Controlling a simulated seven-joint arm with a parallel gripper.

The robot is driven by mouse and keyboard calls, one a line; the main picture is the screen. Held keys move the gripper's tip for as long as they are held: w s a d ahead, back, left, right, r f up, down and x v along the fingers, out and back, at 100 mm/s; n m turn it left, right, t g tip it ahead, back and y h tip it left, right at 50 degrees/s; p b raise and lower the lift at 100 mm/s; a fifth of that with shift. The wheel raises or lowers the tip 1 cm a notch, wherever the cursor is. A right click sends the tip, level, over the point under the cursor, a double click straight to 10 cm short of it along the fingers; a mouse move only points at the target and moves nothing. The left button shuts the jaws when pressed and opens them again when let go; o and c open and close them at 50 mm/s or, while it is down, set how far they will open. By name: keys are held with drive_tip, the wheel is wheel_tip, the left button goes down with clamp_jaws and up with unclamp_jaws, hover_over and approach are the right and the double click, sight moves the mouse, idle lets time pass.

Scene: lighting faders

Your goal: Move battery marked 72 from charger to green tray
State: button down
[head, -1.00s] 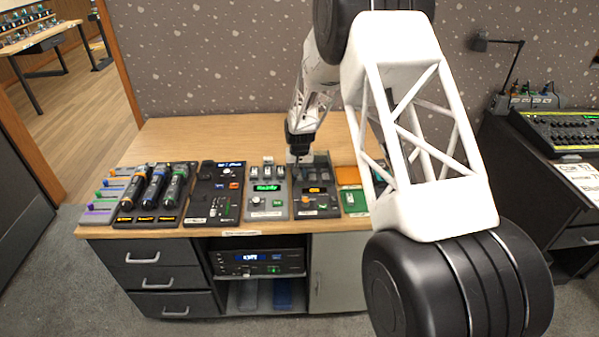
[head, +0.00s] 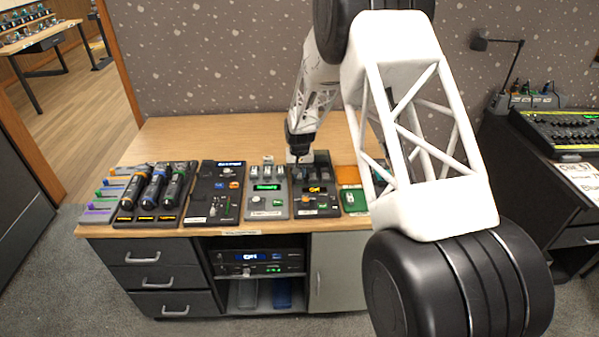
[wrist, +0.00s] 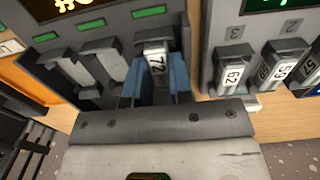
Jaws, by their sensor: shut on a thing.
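The battery marked 72 (wrist: 156,60) shows its white number label in the wrist view. My gripper (wrist: 155,84), with blue fingers, is shut on it, one finger on each side. The battery is at the end slot of the charger with the amber display (head: 316,200), beside two empty slots. I cannot tell whether it is fully seated or slightly raised. In the head view my gripper (head: 300,158) is over the back of this charger and the battery is hidden. The green tray (head: 355,203) lies just right of the charger, partly hidden by my arm.
An orange tray (head: 348,174) lies behind the green one. A neighbouring charger with a green display (head: 267,203) holds batteries marked 62, 59 and 57 close beside my gripper. A black panel (head: 213,200) and handheld units (head: 156,190) stand farther left. The desk's back is clear.

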drive_tip(key=shift+r, duration=1.45)
idle(0.6)
drive_tip(key=c, duration=1.6)
unclamp_jaws()
clamp_jaws()
drive_tip(key=shift+r, duration=1.5)
drive_tip(key=shift+r, duration=0.75)
drive_tip(key=shift+r, duration=0.4)
drive_tip(key=shift+r, duration=1.85)
